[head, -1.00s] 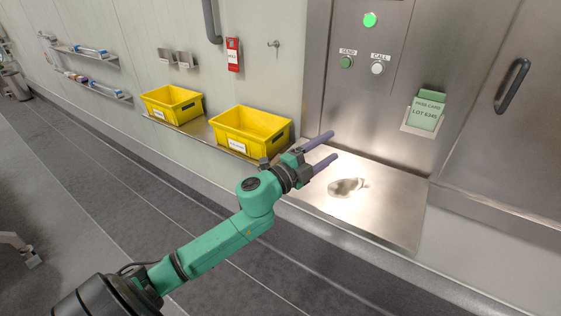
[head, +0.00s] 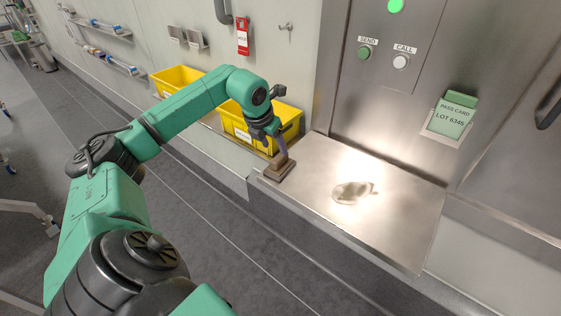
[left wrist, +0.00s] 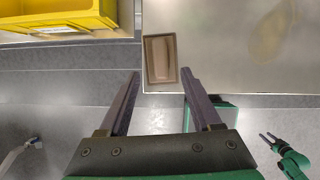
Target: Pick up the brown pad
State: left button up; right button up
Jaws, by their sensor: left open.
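The brown pad (head: 281,168) is a small rectangular block with a raised grip strip. It lies at the left front corner of the steel shelf, and in the left wrist view (left wrist: 161,60) it sits just beyond the fingertips. My left gripper (head: 277,151) points down over the pad, open, and its fingers partly cover the pad in the head view. In the left wrist view my left gripper (left wrist: 161,73) has its two fingers well apart, with nothing between them. My right gripper (left wrist: 267,135) shows small at the lower right of that view, its fingers apart and empty.
The steel shelf (head: 395,215) is otherwise bare, with bright reflections. Yellow bins (head: 262,140) stand left of the pad, close to my left gripper.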

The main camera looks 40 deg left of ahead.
pick_arm(q)
jog(key=p+x, duration=0.2)
jog(key=x, duration=0.3)
jog(key=shift+w+p, duration=0.25)
jog(key=shift+p, duration=0.15)
jog(key=shift+w+f, duration=0.15)
jog(key=shift+f, duration=0.35)
pick_arm(e)
jog(key=r, duration=0.3)
jog(key=shift+w+a, duration=0.15)
jog(key=shift+w, duration=0.25)
pick_arm(q)
grip_shut()
jog(key=shift+r, duration=0.1)
notch_tip(320, 180, up, 10)
jog(key=b, duration=0.2)
notch_tip(320, 180, up, 10)
send_over(280, 156)
jog(key=shift+s, duration=0.25)
pick_arm(e)
jog(key=shift+f, duration=0.75)
